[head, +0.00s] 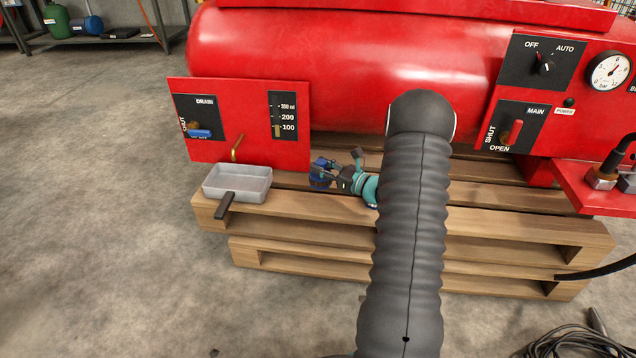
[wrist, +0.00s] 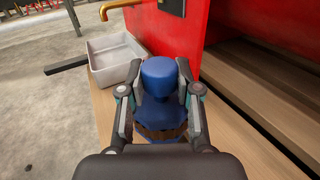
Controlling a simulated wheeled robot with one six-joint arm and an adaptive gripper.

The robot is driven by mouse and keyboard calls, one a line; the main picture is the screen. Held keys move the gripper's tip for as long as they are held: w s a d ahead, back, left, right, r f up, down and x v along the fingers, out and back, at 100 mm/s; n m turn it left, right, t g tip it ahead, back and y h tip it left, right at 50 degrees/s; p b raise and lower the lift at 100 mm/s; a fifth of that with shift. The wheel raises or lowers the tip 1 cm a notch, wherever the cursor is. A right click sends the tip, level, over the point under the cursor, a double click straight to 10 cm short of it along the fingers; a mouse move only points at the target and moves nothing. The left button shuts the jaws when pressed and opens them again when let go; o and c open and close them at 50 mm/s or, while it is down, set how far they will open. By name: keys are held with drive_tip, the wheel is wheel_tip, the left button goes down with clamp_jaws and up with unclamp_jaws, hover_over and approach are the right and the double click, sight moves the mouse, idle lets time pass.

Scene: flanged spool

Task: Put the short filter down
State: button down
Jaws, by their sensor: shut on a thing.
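The short filter is a blue, flanged piece with a round knob on top and a brownish band near its base. It shows in the wrist view (wrist: 158,110) between the fingers and in the head view (head: 319,182), partly covered by them. My gripper (head: 332,170) is shut on its upper part, one finger on each side; it also shows in the wrist view (wrist: 160,76). The filter looks upright at the wooden pallet (head: 300,203), right of the grey tray. Its underside is hidden, so I cannot tell whether it touches the boards.
The grey tray (head: 237,197) with a dark handle (head: 226,205) stands on the pallet's left end, below a brass drain pipe (head: 237,148). The red drain panel (head: 240,145) rises close behind the filter. Pallet boards to the right look bare.

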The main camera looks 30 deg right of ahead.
sight(318, 180)
drive_tip(key=shift+a+f, duration=0.4)
drive_tip(key=shift+a, duration=0.25)
drive_tip(key=shift+f+b, duration=0.45)
drive_tip(key=shift+f, duration=1.5)
drive_tip(key=shift+f, duration=0.15)
drive_tip(key=c, duration=0.8)
unclamp_jaws()
